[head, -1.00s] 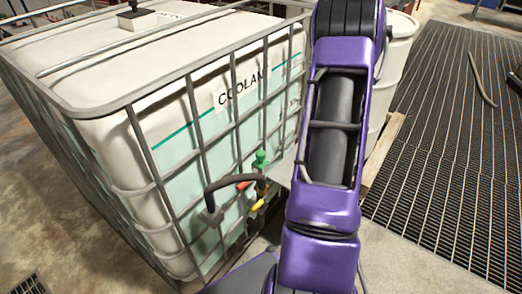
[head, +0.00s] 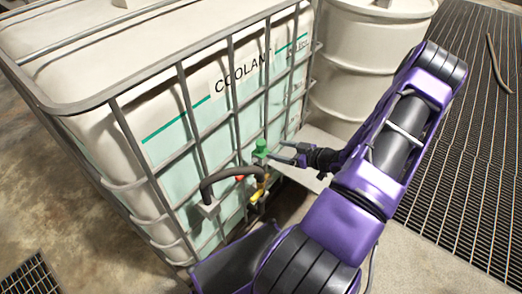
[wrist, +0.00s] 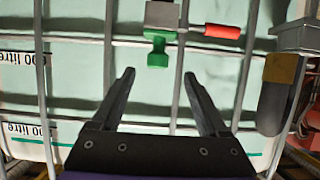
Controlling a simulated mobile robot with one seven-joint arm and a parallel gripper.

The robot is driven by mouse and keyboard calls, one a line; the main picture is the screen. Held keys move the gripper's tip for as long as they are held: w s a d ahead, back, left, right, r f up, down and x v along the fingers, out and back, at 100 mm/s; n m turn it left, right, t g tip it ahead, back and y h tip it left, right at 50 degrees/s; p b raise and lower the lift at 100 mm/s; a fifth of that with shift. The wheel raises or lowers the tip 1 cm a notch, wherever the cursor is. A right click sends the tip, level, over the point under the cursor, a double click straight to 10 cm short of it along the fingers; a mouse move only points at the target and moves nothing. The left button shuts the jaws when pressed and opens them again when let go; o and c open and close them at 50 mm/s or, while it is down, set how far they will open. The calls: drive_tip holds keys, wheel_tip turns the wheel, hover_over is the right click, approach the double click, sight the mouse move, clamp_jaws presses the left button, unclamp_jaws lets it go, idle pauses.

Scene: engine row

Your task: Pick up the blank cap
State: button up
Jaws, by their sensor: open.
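The green cap (head: 261,148), which looks like the blank cap, sits on the valve fitting at the front of the coolant tank. In the wrist view the green cap (wrist: 158,50) lies just beyond my fingertips, between their lines. My gripper (head: 278,152) is to the right of the cap and points at it. In the wrist view my gripper (wrist: 159,72) is open and empty, with a finger on each side of the space before the cap. The fingers appear apart from the cap.
The caged coolant tank (head: 228,118) has metal bars around the fitting. A black hose (head: 222,178) bends beside the cap, and a red handle (wrist: 222,31) is close to it. A white drum (head: 365,70) stands to the right. Floor grating (head: 470,150) lies beyond my arm.

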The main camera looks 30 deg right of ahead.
sight(265, 146)
drive_tip(key=x, duration=0.9)
drive_tip(key=shift+w+d+f, duration=0.1)
drive_tip(key=shift+w+f, duration=0.05)
drive_tip(key=shift+f, duration=0.15)
clamp_jaws()
